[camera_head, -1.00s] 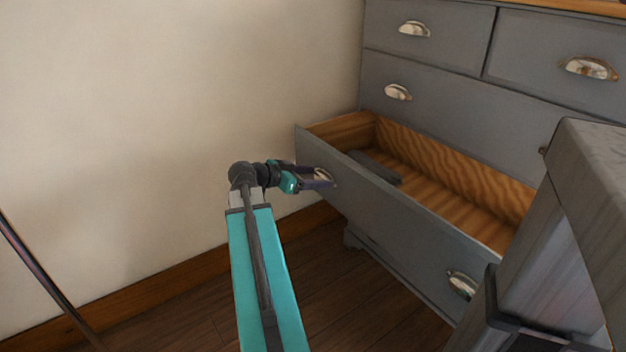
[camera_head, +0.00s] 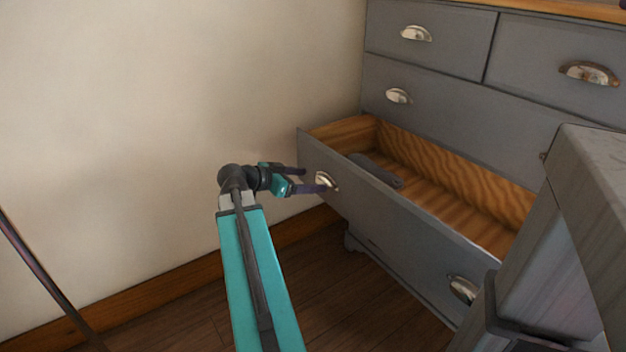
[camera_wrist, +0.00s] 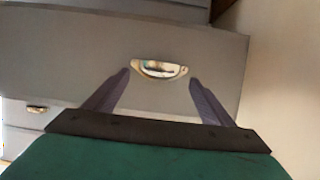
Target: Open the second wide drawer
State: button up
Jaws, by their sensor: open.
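The grey dresser (camera_head: 440,100) stands at the right in the head view. Its second wide drawer (camera_head: 400,225), below a closed wide drawer (camera_head: 450,118), is pulled well out, showing its wooden inside. A dark elongated object (camera_head: 375,170) lies in it. The drawer's left cup handle (camera_head: 326,181) is at my gripper (camera_head: 312,180). The gripper is open and holds nothing. In the wrist view the metal handle (camera_wrist: 160,69) sits ahead of and between the two spread fingers (camera_wrist: 156,90), with gaps beside it.
A grey wooden piece (camera_head: 570,230) blocks the lower right of the head view. The drawer's right handle (camera_head: 462,289) shows beside it. A beige wall (camera_head: 180,90) rises at the left. Some wood floor (camera_head: 340,290) is clear below the drawer.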

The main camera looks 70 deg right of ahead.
jog(key=p+v, duration=0.1)
jog(key=v, duration=0.9)
jog(key=shift+w, duration=0.1)
jog(key=shift+w+r, duration=0.1)
jog(key=shift+r, duration=0.05)
